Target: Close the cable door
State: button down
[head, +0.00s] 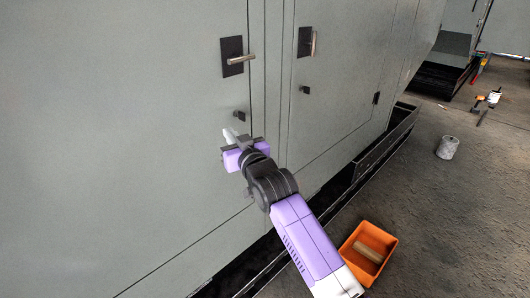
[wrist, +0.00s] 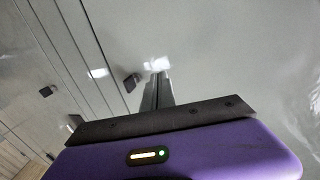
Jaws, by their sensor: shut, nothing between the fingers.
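Two grey doors stand side by side in the head view, and I cannot tell which is the cable door. The left door (head: 140,120) has a dark plate with a metal lever (head: 241,60) lying roughly level, and a small dark knob (head: 240,115) below. The right door (head: 345,75) has a similar lever (head: 313,44) standing roughly upright. Both look flush with the enclosure. My gripper (head: 229,134) is shut and empty, in front of the left door below its knob. In the wrist view its fingers (wrist: 156,91) are together near a dark knob (wrist: 131,82); contact is unclear.
An orange bin (head: 390,256) holding a tan block (head: 369,252) is on the floor at the lower right. A dark ledge (head: 388,140) runs along the enclosure's base. A white can (head: 447,147) and several tools lie farther right. Much of the right floor is clear.

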jog(key=s+d+r+m+t+b, duration=0.15)
jog(key=s+d+r+t, duration=0.25)
jog(key=s+d, duration=0.75)
jog(key=s+d+f+m+h, duration=0.25)
jog(key=s+d+f, duration=0.25)
jog(key=s, duration=0.3)
jog(key=s+d+f+m+t+h, duration=0.1)
jog(key=s+d+f+m+h, duration=0.15)
jog(key=s+d+f, duration=0.4)
jog(key=s+d+f+m+h, duration=0.1)
jog(key=s+d+f+h, duration=0.2)
jog(key=s, duration=0.7)
jog(key=s+d+f+g, duration=0.1)
jog(key=s+d, duration=0.1)
jog(key=s, duration=0.6)
jog(key=s+d+f+g+h, duration=0.1)
jog(key=s+d+f+g, duration=0.1)
jog(key=s, duration=0.6)
jog(key=s+d+f+n+g, duration=0.1)
jog(key=s+d, duration=0.3)
jog(key=s, duration=0.4)
jog(key=shift+s+d+f+g+h, duration=0.3)
jog(key=shift+s+f+g, duration=0.1)
jog(key=shift+f+g, duration=0.3)
